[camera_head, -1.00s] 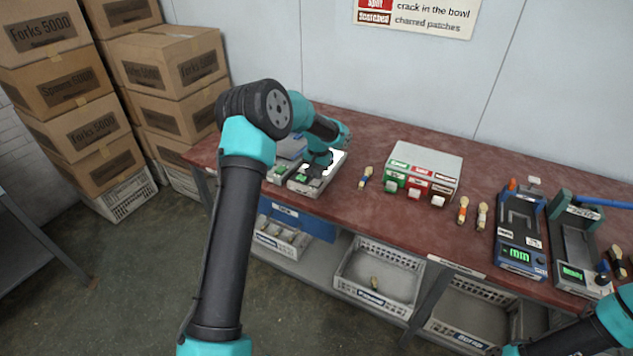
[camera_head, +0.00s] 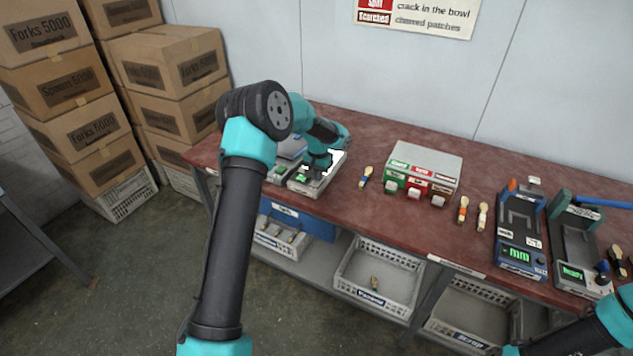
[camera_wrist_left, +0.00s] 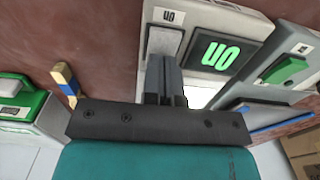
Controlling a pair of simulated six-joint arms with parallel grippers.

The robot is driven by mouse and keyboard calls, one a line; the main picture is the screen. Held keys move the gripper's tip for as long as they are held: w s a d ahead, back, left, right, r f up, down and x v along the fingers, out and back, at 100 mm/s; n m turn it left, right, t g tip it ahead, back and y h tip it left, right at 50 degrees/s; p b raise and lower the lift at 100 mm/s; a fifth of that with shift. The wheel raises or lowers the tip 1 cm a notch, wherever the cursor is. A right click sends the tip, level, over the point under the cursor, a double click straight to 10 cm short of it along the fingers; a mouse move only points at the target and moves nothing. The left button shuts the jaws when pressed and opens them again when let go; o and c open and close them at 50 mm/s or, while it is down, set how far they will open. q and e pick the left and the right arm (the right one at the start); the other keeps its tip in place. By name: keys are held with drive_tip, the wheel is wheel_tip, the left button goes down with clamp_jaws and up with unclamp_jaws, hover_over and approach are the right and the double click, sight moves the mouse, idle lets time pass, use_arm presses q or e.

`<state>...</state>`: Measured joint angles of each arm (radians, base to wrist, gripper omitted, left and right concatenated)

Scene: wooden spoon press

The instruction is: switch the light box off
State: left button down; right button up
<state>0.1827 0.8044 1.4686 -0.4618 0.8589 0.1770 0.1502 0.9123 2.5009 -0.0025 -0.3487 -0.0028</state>
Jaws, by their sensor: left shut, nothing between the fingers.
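The light box (camera_head: 307,188) is a pale box near the left part of the red bench, with a bright white panel (camera_head: 337,157) and a green lit display. In the left wrist view its display (camera_wrist_left: 215,53) reads "on", upside down, beside a grey switch (camera_wrist_left: 164,41) and a small label. My left gripper (camera_head: 318,170) is over the box. In the left wrist view its shut, empty fingers (camera_wrist_left: 165,62) are at the switch; whether they touch it I cannot tell. The fingers hide part of the switch. My right gripper is out of view.
Another device with a green button (camera_wrist_left: 286,69) stands close beside the light box. A wooden spoon (camera_head: 365,178) lies to its right, then a box with green and red labelled fronts (camera_head: 425,168). More spoons and two gauges (camera_head: 521,235) stand farther right. Crates (camera_head: 378,278) are below.

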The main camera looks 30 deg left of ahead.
use_arm(q)
drive_tip(key=shift+r, duration=3.45)
